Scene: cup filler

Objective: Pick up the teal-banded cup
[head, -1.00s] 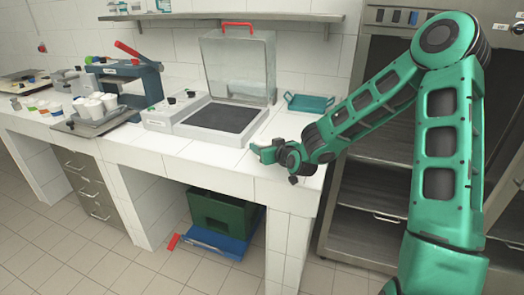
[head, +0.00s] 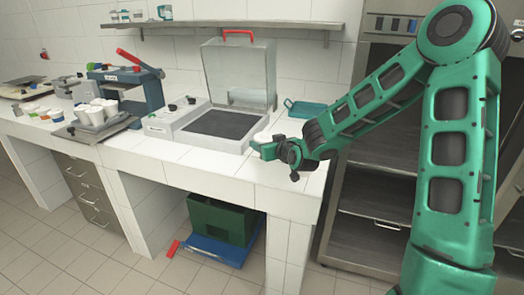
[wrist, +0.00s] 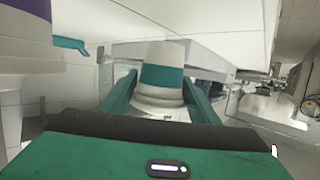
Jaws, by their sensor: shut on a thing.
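The teal-banded cup (wrist: 162,75) is between the two green fingers of my gripper (wrist: 158,103) in the wrist view. It is whitish with a teal band around its middle. My gripper is shut on it. In the head view my gripper (head: 270,150) is over the front right part of the white tiled counter. A white cup top (head: 262,137) shows just above it there, and its band is hidden. I cannot tell the cup's height above the counter.
A purple-banded object (wrist: 22,50) is close at the left of the wrist view. A teal tray (head: 305,108) lies behind my gripper. The machine with a clear lid (head: 238,75) stands left of it. Several white cups (head: 96,114) stand farther left. A steel rack (head: 375,190) is at right.

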